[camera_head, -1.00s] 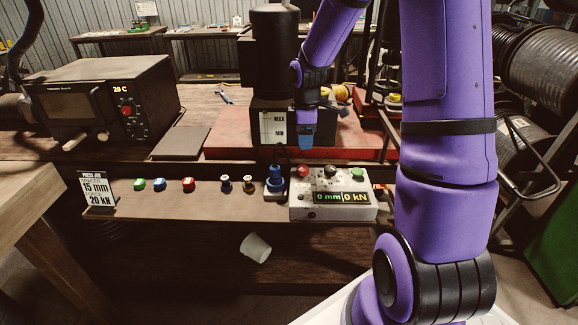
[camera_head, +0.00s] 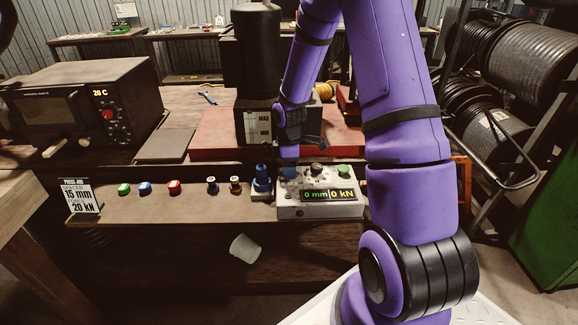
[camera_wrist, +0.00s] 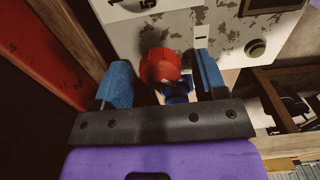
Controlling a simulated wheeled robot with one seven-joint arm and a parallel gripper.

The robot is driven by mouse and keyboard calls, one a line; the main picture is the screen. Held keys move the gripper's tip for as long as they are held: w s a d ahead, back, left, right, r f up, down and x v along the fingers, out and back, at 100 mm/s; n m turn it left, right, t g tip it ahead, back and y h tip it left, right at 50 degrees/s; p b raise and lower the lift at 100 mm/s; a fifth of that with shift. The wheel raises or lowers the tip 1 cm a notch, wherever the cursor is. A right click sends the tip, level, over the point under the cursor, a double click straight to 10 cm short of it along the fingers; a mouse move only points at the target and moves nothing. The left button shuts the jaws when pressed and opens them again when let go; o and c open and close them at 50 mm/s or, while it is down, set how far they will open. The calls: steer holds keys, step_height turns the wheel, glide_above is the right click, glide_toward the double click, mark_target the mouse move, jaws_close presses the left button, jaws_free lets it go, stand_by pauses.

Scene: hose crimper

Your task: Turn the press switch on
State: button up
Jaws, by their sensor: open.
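The grey-white control box (camera_head: 290,210) stands on the bench's front shelf. Its display (camera_head: 329,195) reads 0 mm and 0 kN. A black knob (camera_head: 316,169) and a green button (camera_head: 344,171) are on its top. My gripper (camera_head: 289,171) is at the box's top left, pointing down and hiding the red knob there. In the wrist view the red knob (camera_wrist: 158,67) shows between the two blue fingers of my open gripper (camera_wrist: 163,60). I cannot tell whether the fingers touch it.
A blue fitting (camera_head: 262,181) stands just left of the box. Several small coloured pieces (camera_head: 145,188) and a job card (camera_head: 82,196) reading 15 mm, 20 kN line the shelf (camera_head: 110,220). The dark press (camera_head: 252,50) rises behind. A white cup (camera_head: 247,249) is below.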

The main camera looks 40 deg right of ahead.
steer(key=shift+c, duration=0.4)
steer(key=c, duration=0.8)
steer(key=shift+c, duration=0.2)
steer(key=shift+m, duration=0.3)
steer(key=m, duration=0.3)
steer(key=shift+m, duration=0.3)
steer(key=m, duration=0.4)
steer(key=shift+m, duration=0.3)
steer(key=m, duration=0.4)
steer(key=shift+m, duration=2.5)
